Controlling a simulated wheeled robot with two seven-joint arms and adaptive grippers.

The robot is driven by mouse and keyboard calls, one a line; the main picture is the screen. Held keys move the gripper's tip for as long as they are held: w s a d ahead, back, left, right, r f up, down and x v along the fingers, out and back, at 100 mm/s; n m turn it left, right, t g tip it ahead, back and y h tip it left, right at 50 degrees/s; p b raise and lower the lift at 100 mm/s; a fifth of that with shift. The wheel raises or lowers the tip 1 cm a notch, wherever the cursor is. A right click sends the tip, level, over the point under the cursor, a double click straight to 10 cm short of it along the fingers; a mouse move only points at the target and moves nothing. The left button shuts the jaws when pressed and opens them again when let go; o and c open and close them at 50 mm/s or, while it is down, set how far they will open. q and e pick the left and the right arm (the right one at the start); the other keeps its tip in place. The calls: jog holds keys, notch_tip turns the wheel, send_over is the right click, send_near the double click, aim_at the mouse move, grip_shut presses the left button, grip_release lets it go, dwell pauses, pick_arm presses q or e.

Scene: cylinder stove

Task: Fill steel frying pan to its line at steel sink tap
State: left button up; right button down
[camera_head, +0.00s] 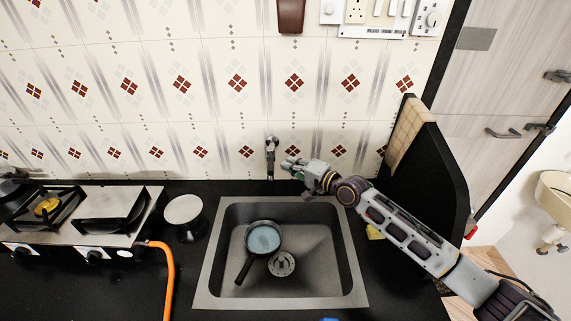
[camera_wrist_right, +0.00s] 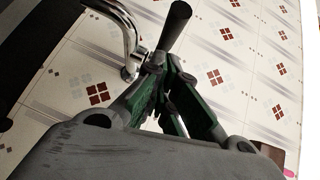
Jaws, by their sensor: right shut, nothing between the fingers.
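The steel frying pan (camera_head: 264,238) sits in the steel sink (camera_head: 318,230), left of the drain, its dark handle pointing toward the front. Its inside shows a pale blue surface that looks like water; I cannot make out the fill line. The tap (camera_head: 271,146) is on the tiled wall behind the sink, and no stream is clear. My right gripper (camera_head: 288,163) is just right of the tap, shut and empty. In the right wrist view my fingers (camera_wrist_right: 158,75) are close beside the chrome tap spout (camera_wrist_right: 122,20); I cannot tell whether they touch. My left gripper is not in view.
A gas stove (camera_head: 80,217) with an orange hose (camera_head: 168,270) stands at the left. A round pale-topped container (camera_head: 184,210) is between stove and sink. A cutting board (camera_head: 405,135) leans at the right near a black panel (camera_head: 430,180). The drain (camera_head: 281,264) shows.

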aim_at(271, 160)
jog(key=shift+a+f+p, duration=0.2)
jog(key=shift+a+p, duration=0.1)
jog(key=shift+a, duration=0.6)
jog(key=shift+s+a, duration=0.1)
jog(key=shift+s+a+f, duration=0.1)
jog(key=shift+s+a, duration=0.15)
jog(key=shift+a, duration=0.4)
